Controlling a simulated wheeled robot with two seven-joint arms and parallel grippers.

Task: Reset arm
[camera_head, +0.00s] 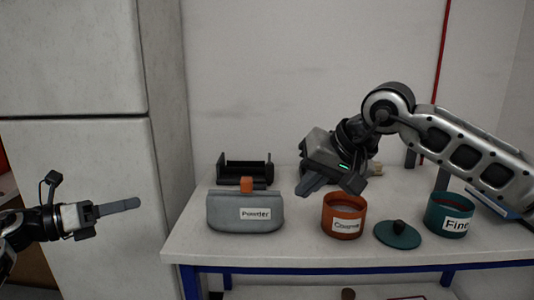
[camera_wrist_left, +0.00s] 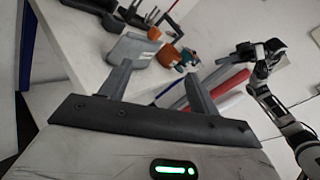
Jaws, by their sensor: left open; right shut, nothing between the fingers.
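My left gripper (camera_head: 118,206) hangs in the air at the left, in front of the pale cabinet and left of the table, apart from everything on it. In the left wrist view its two fingers (camera_wrist_left: 158,73) stand wide apart with nothing between them. My right gripper (camera_head: 307,188) is above the table, between the grey holder labelled Powder (camera_head: 228,217) and the orange jar labelled Coarse (camera_head: 343,221). It is tilted down to the left, shut and empty. Its far side is hidden by the wrist.
The white table (camera_head: 300,256) has blue legs. An orange block (camera_head: 246,184) shows at the grey holder's top edge, with a black rack (camera_head: 257,169) behind. A teal lid (camera_head: 396,237) lies between the orange jar and the teal jar (camera_head: 440,214), near my right forearm.

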